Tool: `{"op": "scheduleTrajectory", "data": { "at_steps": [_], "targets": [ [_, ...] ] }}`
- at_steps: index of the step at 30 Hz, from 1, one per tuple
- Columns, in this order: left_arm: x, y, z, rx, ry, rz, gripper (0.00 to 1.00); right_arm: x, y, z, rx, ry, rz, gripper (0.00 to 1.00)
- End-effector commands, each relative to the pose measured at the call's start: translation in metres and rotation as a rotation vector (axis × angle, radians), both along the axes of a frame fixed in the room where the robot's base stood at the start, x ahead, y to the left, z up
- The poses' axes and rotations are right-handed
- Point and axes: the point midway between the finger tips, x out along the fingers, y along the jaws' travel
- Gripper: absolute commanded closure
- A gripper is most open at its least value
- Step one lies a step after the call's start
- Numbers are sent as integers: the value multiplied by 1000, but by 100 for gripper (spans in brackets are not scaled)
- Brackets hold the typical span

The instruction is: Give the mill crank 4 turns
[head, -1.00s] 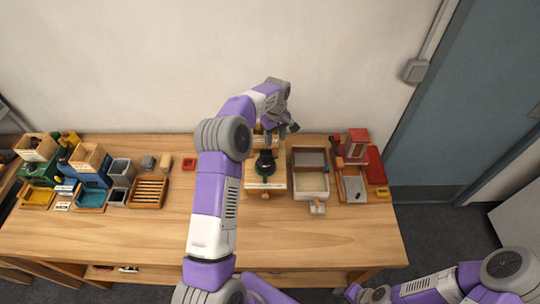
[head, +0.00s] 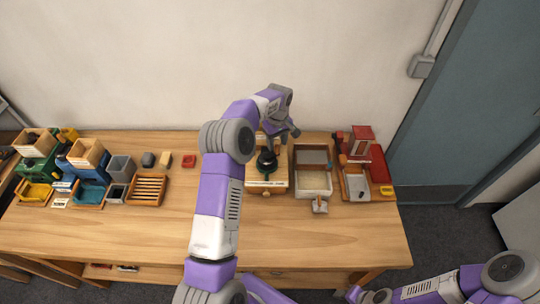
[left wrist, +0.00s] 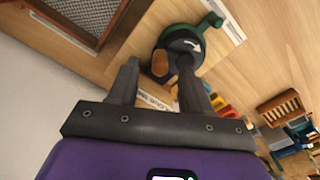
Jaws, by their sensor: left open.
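The mill (head: 267,183) is a light wooden box on the table with a dark round top. In the left wrist view its dark green top (left wrist: 180,40) bears a white curved arrow. A green arm (left wrist: 208,24) sticks out from the top on one side, and a brown wooden knob (left wrist: 160,64) shows at the other. My left gripper (head: 291,132) hangs at the back of the mill. In the left wrist view the left gripper (left wrist: 158,75) is open, with the wooden knob seen between its fingertips; I cannot tell whether they touch.
A framed mesh tray (head: 313,195) stands right of the mill, with a red-topped device (head: 361,135) beyond it. A slatted wooden rack (head: 147,189), grey bins (head: 121,167) and coloured hoppers (head: 86,153) stand at the left. The table front is clear.

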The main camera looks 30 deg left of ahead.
Motion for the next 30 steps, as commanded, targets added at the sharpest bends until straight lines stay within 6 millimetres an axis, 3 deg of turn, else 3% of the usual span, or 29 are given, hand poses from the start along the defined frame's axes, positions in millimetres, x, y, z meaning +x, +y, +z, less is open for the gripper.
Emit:
{"op": "scheduleTrajectory", "data": {
  "at_steps": [6, 19, 30],
  "targets": [
    [0, 0, -17, 0, 0, 0, 51, 0, 0, -11, 0, 0, 0, 57],
    [0, 0, -18, 1, 0, 1, 51, 0, 0, -11, 0, 0, 0, 57],
    [0, 0, -33, 0, 0, 1, 51, 0, 0, -21, 0, 0, 0, 57]
  ]
}}
